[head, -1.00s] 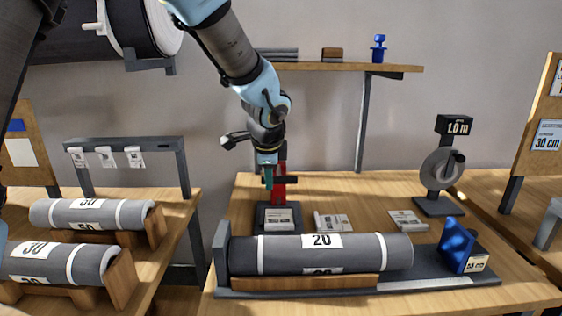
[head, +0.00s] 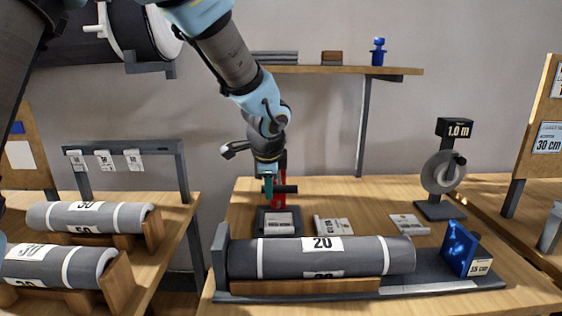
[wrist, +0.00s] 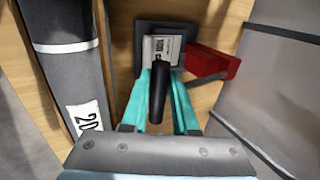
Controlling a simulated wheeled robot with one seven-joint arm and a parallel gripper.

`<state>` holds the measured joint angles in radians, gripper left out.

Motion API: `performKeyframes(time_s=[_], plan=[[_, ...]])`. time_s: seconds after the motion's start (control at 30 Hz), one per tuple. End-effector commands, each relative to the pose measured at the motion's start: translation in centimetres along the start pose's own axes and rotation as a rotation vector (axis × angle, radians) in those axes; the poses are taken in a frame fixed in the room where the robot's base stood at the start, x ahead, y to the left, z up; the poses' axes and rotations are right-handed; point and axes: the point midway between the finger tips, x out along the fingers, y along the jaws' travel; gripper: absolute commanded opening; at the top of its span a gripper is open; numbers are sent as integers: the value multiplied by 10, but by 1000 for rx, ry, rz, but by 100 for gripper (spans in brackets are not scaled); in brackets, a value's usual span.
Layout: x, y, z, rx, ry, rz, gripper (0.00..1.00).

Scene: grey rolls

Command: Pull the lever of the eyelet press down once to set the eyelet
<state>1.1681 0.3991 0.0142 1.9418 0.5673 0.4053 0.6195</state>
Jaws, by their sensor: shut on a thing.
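The eyelet press stands at the back left of the middle table, with a red body (head: 281,168) and a dark square base (head: 262,229). A pale printed card (head: 279,223) lies on the base. My gripper (head: 268,190) is at the press, above the base. In the wrist view, the black lever handle (wrist: 157,100) lies between the turquoise fingers of my gripper (wrist: 163,78), which is shut on it. The red body (wrist: 215,65) is to the right there. The fingers partly hide the base (wrist: 145,60) and the card's lower part.
A grey roll marked 20 (head: 345,256) lies in a cradle in front of the press. Loose cards (head: 333,226) lie right of the base. A reel stand marked 1.0 m (head: 443,172) and a blue block (head: 460,249) are further right. A shelf (head: 335,68) hangs behind.

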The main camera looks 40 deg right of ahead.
Motion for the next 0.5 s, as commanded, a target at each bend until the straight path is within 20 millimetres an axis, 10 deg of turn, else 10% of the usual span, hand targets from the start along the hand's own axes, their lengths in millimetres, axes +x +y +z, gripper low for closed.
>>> performKeyframes(time_s=[0.5], plan=[[14,10,0,2,-2,4,5]])
